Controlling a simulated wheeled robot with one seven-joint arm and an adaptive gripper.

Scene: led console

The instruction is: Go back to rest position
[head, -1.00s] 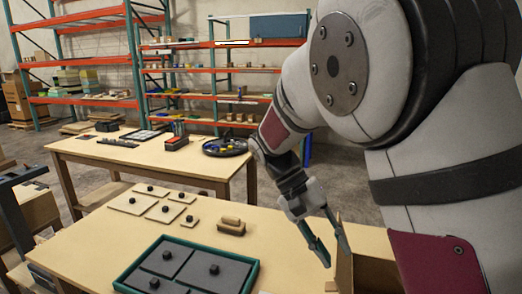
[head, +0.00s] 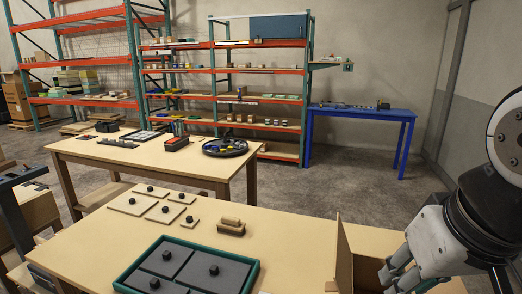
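My gripper (head: 402,278) is at the lower right of the head view, beside and partly in front of an open cardboard box (head: 345,255) on the near table. Its fingers are partly cut off by the bottom edge, and I cannot tell whether they are apart or hold anything. My arm comes in from the right edge.
The near table (head: 290,235) holds a teal-rimmed tray (head: 258,268) with grey knobbed panels, several wooden knobbed plates (head: 128,205) and a wooden block (head: 231,226). Behind stand another table (head: 200,170), a blue table (head: 365,112) and shelving (head: 260,130). Floor between is free.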

